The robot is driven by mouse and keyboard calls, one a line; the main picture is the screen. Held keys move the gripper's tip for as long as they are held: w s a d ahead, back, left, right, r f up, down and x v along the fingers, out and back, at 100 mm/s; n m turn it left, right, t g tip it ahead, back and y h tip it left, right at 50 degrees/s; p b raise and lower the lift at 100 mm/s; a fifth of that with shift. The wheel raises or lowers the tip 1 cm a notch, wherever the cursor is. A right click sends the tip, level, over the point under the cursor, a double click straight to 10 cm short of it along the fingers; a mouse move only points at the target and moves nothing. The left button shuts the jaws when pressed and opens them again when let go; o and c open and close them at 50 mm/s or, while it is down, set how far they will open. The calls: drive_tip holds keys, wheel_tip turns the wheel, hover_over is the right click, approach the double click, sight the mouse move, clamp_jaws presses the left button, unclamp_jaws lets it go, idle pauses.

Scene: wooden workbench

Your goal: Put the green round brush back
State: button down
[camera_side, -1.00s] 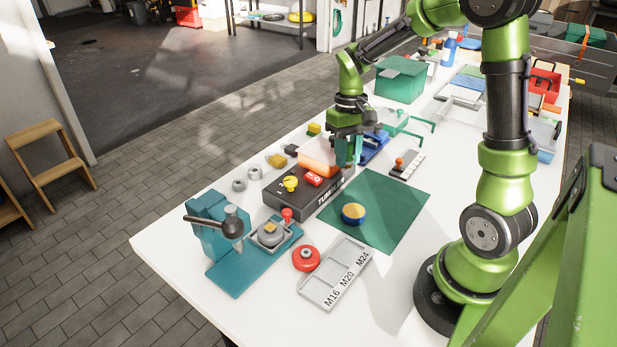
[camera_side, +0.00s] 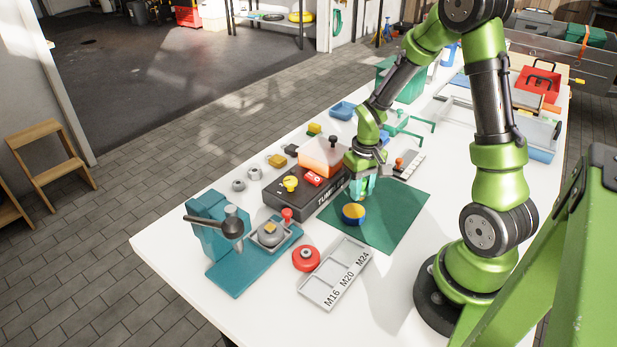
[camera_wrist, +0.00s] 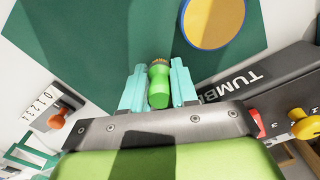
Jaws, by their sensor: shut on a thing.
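The green round brush (camera_wrist: 159,86) shows in the wrist view as a short green handle with a brownish band at its far end. My gripper (camera_wrist: 158,84) is shut on it, one teal finger on each side. In the side view my gripper (camera_side: 362,188) points down over the left part of the dark green mat (camera_side: 398,208), and I cannot make out the brush there. How far the brush is above the mat is hard to tell.
A blue round tin with a yellow top (camera_side: 354,213) sits on the mat close to my gripper. The black tumbler box (camera_side: 300,195) stands to the left. A strip with an orange knob (camera_side: 400,163) lies behind. The mat's right part is clear.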

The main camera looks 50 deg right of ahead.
drive_tip(key=shift+f, duration=0.15)
drive_tip(key=c, duration=0.9)
unclamp_jaws()
drive_tip(key=shift+o, duration=0.2)
wheel_tip(320, 180, up, 12)
drive_tip(key=shift+f, duration=0.1)
drive_tip(key=s+a+r+t+y, duration=0.1)
drive_tip(key=s+a+r+t, duration=0.2)
drive_tip(key=a+r, duration=0.3)
drive_tip(key=s+a+r+t+y, duration=0.1)
drive_tip(key=s+a+r+t, duration=0.2)
drive_tip(key=a+r, duration=0.3)
drive_tip(key=a+t, duration=0.1)
drive_tip(key=a, duration=0.4)
drive_tip(key=shift+n, duration=0.4)
drive_tip(key=shift+a, duration=0.1)
